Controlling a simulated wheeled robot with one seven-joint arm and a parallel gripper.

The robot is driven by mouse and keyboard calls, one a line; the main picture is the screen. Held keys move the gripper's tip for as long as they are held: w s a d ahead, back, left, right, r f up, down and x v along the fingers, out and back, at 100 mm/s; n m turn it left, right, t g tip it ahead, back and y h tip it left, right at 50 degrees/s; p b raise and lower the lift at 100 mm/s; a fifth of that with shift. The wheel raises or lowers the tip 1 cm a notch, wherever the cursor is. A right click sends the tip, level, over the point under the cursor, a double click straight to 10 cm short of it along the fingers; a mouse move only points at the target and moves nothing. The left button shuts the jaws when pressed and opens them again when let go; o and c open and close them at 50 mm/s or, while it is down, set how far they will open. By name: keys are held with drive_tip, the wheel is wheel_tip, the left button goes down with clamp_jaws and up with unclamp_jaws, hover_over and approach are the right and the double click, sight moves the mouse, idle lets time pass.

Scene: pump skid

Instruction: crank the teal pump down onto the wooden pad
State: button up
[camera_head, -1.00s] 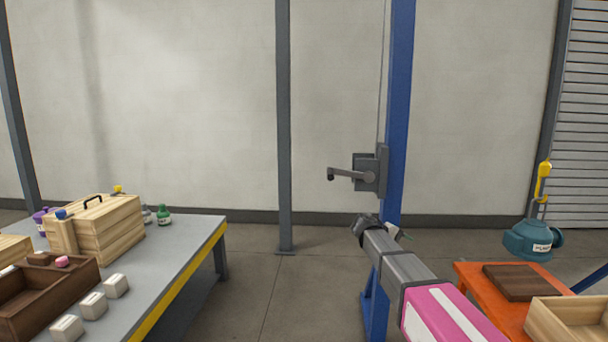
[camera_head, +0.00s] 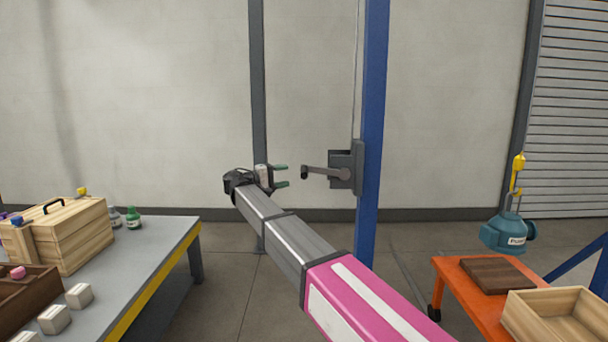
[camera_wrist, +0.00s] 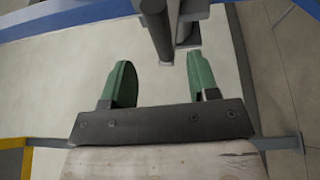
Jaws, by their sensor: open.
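The teal pump (camera_head: 508,232) hangs from a yellow hook (camera_head: 518,172) at the right, above the orange cart. The dark wooden pad (camera_head: 497,275) lies on the cart below it, and a gap shows between them. The grey winch (camera_head: 345,167) is on the blue post, with its crank arm (camera_head: 325,172) pointing left to a dark handle (camera_head: 304,172). My gripper (camera_head: 281,176) is open and empty, just left of the handle, its green fingers towards it. In the wrist view, the handle (camera_wrist: 156,30) shows ahead of and between the open fingers (camera_wrist: 161,84).
The orange cart (camera_head: 455,282) also carries an open wooden box (camera_head: 560,318). A grey table (camera_head: 150,255) with a wooden case (camera_head: 75,235), bottles and white blocks stands at the left. The blue post (camera_head: 371,100) rises beside the winch. Floor between table and cart is open.

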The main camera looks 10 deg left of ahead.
sight(305, 173)
drive_tip(key=x, duration=0.8)
drive_tip(key=shift+w+d, duration=0.2)
clamp_jaws()
